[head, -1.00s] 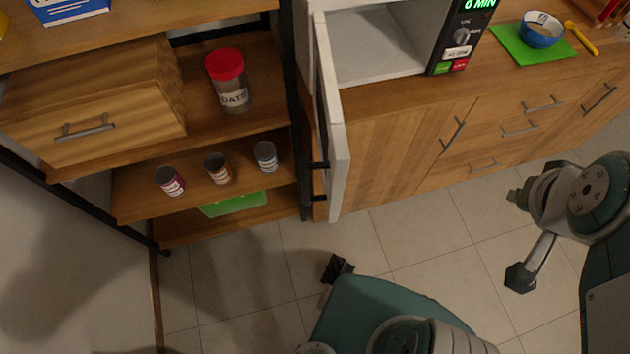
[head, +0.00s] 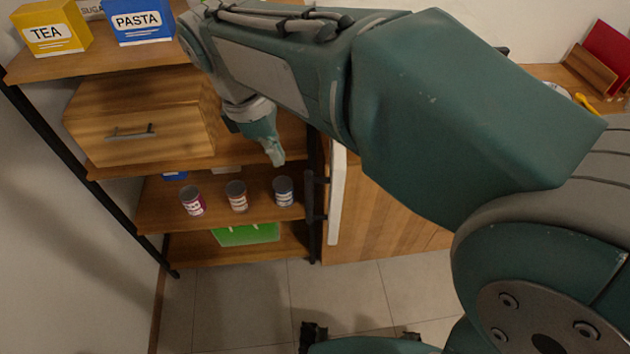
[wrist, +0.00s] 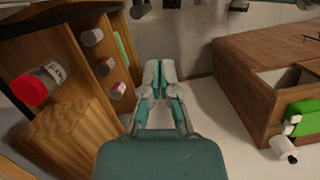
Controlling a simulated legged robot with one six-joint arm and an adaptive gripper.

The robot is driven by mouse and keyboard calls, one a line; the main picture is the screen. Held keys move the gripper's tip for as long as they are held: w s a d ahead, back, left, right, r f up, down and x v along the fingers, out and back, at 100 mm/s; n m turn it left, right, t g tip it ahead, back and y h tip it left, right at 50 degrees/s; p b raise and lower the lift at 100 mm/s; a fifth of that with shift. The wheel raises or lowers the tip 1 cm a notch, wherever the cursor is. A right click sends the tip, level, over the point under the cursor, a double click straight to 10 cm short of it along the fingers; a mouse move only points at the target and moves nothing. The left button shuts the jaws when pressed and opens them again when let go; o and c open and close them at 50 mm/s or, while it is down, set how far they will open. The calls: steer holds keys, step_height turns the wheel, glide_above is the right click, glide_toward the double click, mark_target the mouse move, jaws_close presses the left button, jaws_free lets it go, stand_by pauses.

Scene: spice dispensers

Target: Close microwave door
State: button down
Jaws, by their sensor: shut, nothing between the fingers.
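The white microwave door (head: 337,195) shows only as an upright strip of its edge in the head view, right of the shelf's black post. It stands out from the cabinet front, swung open. My arm hides the microwave body and the rest of the door. My gripper (head: 277,158) is left of the door edge and apart from it, in front of the shelves, pointing down. In the wrist view my gripper (wrist: 160,70) has its fingers together and empty. I cannot make out the door in the wrist view.
Several shelves at left hold a tea box (head: 52,30), a pasta box (head: 140,22), a wooden drawer unit (head: 140,125) and cans (head: 237,195). The red-lidded jar (wrist: 38,85) is close to my gripper's left. A wooden cabinet (wrist: 245,85) stands at right. The floor (head: 240,300) between is clear.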

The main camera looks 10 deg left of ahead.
steer(key=d+f, duration=0.6)
steer(key=f, duration=0.3)
steer(key=shift+w+d+f, duration=0.2)
steer(key=shift+d+f, duration=0.1)
steer(key=shift+d, duration=0.1)
